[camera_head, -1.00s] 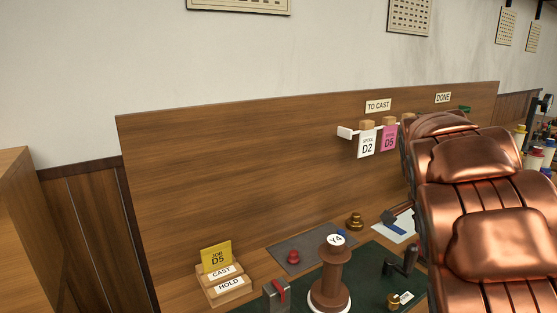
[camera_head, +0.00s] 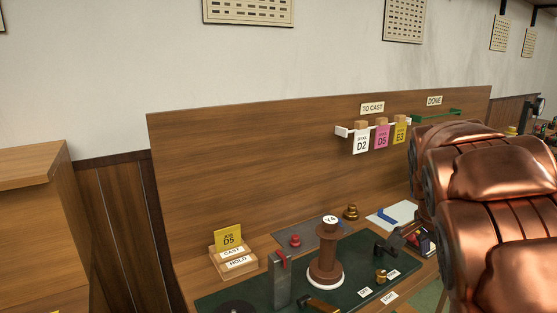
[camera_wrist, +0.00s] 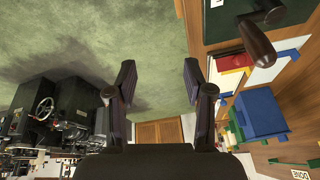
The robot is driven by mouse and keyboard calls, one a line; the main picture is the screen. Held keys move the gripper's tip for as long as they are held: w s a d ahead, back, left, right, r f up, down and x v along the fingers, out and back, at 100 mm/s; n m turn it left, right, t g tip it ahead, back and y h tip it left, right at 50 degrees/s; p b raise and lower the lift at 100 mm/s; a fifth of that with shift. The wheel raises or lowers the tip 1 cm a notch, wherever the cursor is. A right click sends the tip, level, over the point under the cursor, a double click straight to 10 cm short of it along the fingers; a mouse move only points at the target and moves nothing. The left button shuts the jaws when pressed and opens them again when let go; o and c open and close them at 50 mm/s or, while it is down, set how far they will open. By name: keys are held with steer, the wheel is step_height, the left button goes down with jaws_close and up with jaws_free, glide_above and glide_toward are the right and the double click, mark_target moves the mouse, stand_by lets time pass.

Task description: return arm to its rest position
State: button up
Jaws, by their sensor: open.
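My copper-coloured arm (camera_head: 495,190) fills the right side of the head view and hides part of the bench's right end. My gripper (camera_wrist: 158,85) shows in the wrist view with its two dark fingers wide apart and nothing between them. It hangs over the green floor (camera_wrist: 140,40), beside the wooden bench, which lies to the right in that view. In the head view the gripper itself cannot be made out clearly.
The bench's green mat (camera_head: 340,291) bears a brown spool post (camera_head: 326,256) and a grey upright block (camera_head: 280,278). A wooden holder (camera_head: 233,263) has a yellow D5 card. Tags hang under TO CAST (camera_head: 372,108). In the wrist view, a blue box (camera_wrist: 262,113) and a crank handle (camera_wrist: 258,40) are near the right finger.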

steer(key=s+a+f+n+g+y+p, duration=0.1)
steer(key=s+a+n, duration=0.4)
steer(key=s, duration=0.5)
steer(key=s+a+f+n+g+y+p, duration=0.1)
steer(key=s+a+n+p, duration=0.2)
steer(key=s, duration=0.8)
steer(key=s+a+f+n+g+y+p, duration=0.1)
steer(key=s+a+n+p, duration=0.2)
steer(key=s+a+n, duration=0.3)
steer(key=s+a, duration=0.2)
steer(key=s, duration=0.2)
steer(key=shift+s+n+g, duration=0.15)
steer(key=shift+n+g, duration=0.15)
steer(key=shift+g, duration=0.1)
